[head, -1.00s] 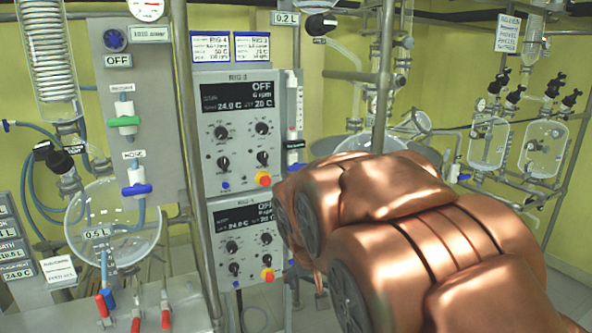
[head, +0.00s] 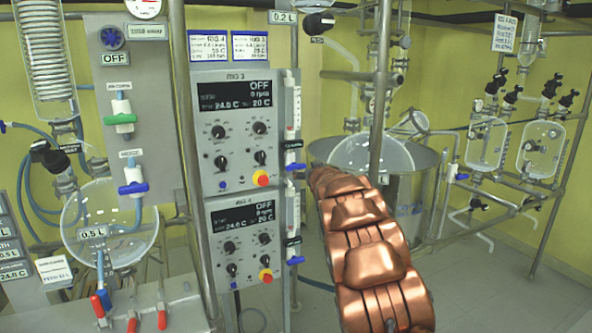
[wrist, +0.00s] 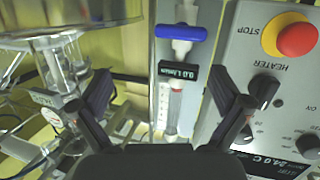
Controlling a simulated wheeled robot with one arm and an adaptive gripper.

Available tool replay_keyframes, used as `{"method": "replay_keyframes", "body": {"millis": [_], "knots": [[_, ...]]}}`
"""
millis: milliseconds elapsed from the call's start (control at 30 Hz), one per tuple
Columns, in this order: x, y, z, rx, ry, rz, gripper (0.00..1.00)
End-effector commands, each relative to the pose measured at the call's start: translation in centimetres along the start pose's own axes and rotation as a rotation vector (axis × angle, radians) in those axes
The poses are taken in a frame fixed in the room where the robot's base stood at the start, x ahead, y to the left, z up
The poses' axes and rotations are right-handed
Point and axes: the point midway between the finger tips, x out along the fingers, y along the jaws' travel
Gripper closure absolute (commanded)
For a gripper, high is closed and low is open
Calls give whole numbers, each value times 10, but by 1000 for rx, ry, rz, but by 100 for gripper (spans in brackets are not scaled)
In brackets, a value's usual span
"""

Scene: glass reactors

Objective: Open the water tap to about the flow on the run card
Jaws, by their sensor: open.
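In the wrist view a blue tap handle (wrist: 182,33) lies crosswise on a white valve body, on the narrow panel of a flow meter. A small dark display (wrist: 178,72) by it seems to read 0.0 L/min, and a clear scale tube (wrist: 175,105) adjoins it. My gripper (wrist: 160,80) is open and empty, its fingers apart on either side of this panel, with the blue handle beyond the fingertips. In the head view two blue handles, an upper one (head: 294,167) and a lower one (head: 295,261), sit beside the rig boxes. My gripper is hidden there. Run cards (head: 208,46) hang above.
The rig box with a red stop button (wrist: 297,39) and heater knob (wrist: 263,88) is close to the right finger in the wrist view. Glassware and tubing lie to the left. In the head view, an upright metal pole (head: 381,90) stands by my arm.

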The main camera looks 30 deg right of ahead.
Motion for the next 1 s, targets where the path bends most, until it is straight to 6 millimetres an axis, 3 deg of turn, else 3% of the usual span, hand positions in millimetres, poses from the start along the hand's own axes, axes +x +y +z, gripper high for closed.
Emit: {"method": "replay_keyframes", "body": {"millis": [100, 233, 467, 1000], "knots": [[24, 0, 7, 16, 71, -85, 0], [39, -5, 12, 34, 129, -172, 0], [48, -10, 18, 55, 177, -257, 0], [73, -19, 11, 58, 184, -268, 0]]}}
